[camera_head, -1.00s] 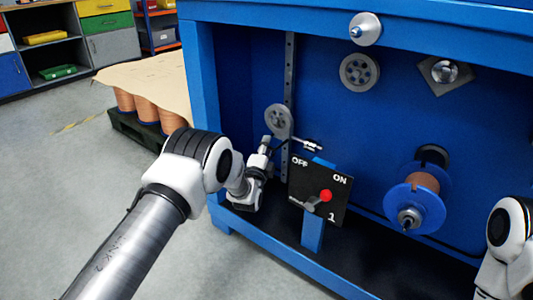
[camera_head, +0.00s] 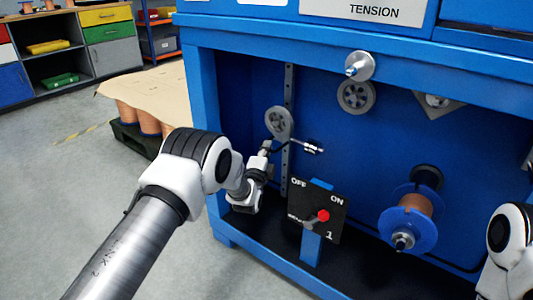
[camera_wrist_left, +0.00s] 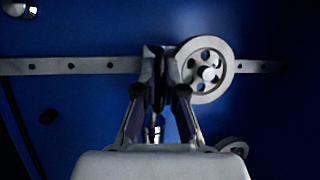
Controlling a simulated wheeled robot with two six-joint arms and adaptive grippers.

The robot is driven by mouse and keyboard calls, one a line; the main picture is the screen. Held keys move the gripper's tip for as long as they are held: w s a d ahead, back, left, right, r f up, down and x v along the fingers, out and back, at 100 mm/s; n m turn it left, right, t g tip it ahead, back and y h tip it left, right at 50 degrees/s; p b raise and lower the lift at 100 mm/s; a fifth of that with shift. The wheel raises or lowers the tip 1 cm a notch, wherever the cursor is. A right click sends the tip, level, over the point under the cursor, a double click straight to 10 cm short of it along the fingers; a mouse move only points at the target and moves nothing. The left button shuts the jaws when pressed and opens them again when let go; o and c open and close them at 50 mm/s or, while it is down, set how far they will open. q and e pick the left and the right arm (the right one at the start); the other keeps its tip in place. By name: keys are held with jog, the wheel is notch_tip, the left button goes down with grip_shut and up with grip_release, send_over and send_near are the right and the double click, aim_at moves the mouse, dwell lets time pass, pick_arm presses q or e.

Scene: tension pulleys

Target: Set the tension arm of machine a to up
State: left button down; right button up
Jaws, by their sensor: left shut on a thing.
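The tension arm of the machine carries a grey pulley wheel (camera_head: 278,122) in front of a vertical slotted metal rail (camera_head: 288,88). A short dark-and-silver rod end (camera_head: 313,148) sticks out to the right below the wheel. My left gripper (camera_head: 268,148) is just below the wheel. In the left wrist view the left gripper (camera_wrist_left: 160,78) is shut on part of the arm, right beside the wheel (camera_wrist_left: 205,70), with the rail (camera_wrist_left: 95,65) behind. The fingers hide the held part. My right gripper is not in view; only part of my right arm shows at the right edge.
A black switch panel (camera_head: 316,211) marked OFF, ON and 1, with a red knob, stands below right of the gripper. A copper-wire reel (camera_head: 408,217) is further right. A blue frame post (camera_head: 203,140) stands left. A TENSION label (camera_head: 374,11) is above.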

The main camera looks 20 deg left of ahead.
pick_arm(q)
notch_tip(320, 180, up, 14)
jog(key=p, duration=0.8)
jog(key=c, duration=1.2)
grip_release()
jog(key=shift+f, duration=0.1)
jog(key=shift+c, duration=0.2)
jog(key=s+f, duration=0.2)
jog(key=s, duration=0.9)
jog(key=shift+s+d, duration=0.3)
jog(key=shift+s, duration=0.1)
